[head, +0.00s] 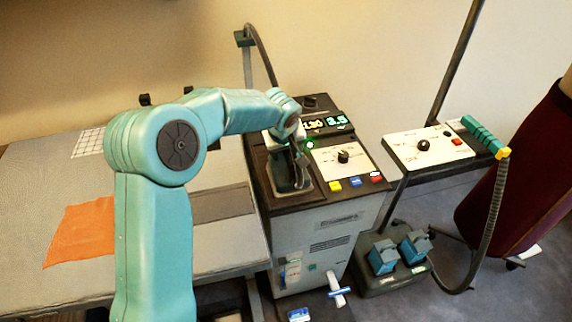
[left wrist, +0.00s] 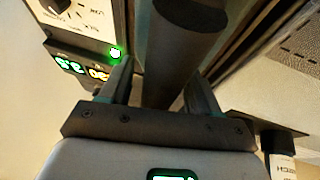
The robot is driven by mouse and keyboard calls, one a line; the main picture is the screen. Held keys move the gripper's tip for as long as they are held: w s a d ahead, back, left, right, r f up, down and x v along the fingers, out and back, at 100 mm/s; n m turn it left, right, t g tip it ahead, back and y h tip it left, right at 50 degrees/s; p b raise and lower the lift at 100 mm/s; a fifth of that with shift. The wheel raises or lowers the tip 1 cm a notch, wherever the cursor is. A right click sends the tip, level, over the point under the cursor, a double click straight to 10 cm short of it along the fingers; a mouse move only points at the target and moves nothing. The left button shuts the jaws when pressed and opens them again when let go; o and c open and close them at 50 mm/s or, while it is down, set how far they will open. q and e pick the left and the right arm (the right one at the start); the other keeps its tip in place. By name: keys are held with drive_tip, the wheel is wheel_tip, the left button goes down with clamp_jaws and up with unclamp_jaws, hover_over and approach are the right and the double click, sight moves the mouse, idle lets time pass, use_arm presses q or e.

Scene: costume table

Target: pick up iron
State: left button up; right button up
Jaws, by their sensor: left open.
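The iron (head: 284,168) sits in the dark-rimmed rest on top of the steam station (head: 330,225), partly covered by my gripper. My left gripper (head: 299,155) reaches down over it from the left. In the left wrist view, a thick dark bar (left wrist: 186,35), which looks like the iron's handle, runs between the two fingers of my left gripper (left wrist: 158,85). The fingers are apart, one on each side of the bar. I cannot tell whether either finger touches it. My right gripper is not in view.
The station's panel (head: 343,157) has a knob, coloured buttons and lit digits. An ironing table (head: 75,285) with an orange cloth (head: 82,232) is at left. A second panel (head: 425,148), a hose (head: 492,215), pedals (head: 385,255) and a dark red dress form (head: 520,170) stand at right.

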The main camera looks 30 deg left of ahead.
use_arm(q)
clamp_jaws()
idle(1.4)
drive_tip(key=shift+w+r, duration=0.15)
